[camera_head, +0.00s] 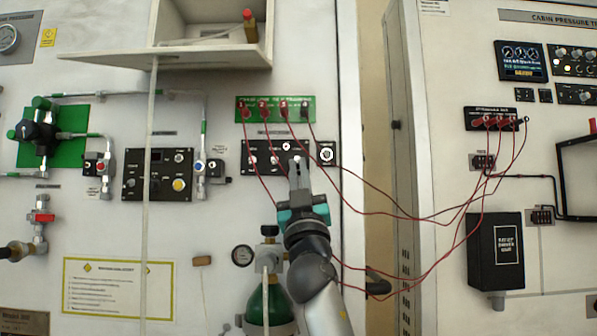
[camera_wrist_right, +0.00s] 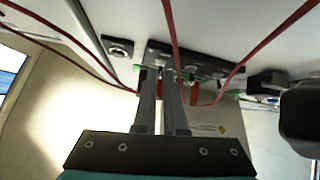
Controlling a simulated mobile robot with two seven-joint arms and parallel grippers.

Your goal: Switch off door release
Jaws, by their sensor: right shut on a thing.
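A black control panel (camera_head: 262,171) with a row of small switches and a round silver fitting (camera_head: 327,154) at its right end is on the white wall. My right gripper (camera_head: 298,162) reaches up from below to the right half of this panel. Its two long fingers are close together at the panel face, shut on a small switch that the fingertips mostly hide. The wrist view also shows the fingertips (camera_wrist_right: 166,75) at the panel (camera_wrist_right: 207,65). The panel lettering is too small to read, and the switch's position cannot be told. My left gripper is not in view.
A green strip (camera_head: 254,115) above the panel holds red plugs. Their red cables (camera_head: 352,212) hang around my right gripper and run to a socket strip (camera_head: 478,124) at right. A green cylinder (camera_head: 268,303) stands beside my arm. An open shelf box (camera_head: 216,57) juts out above.

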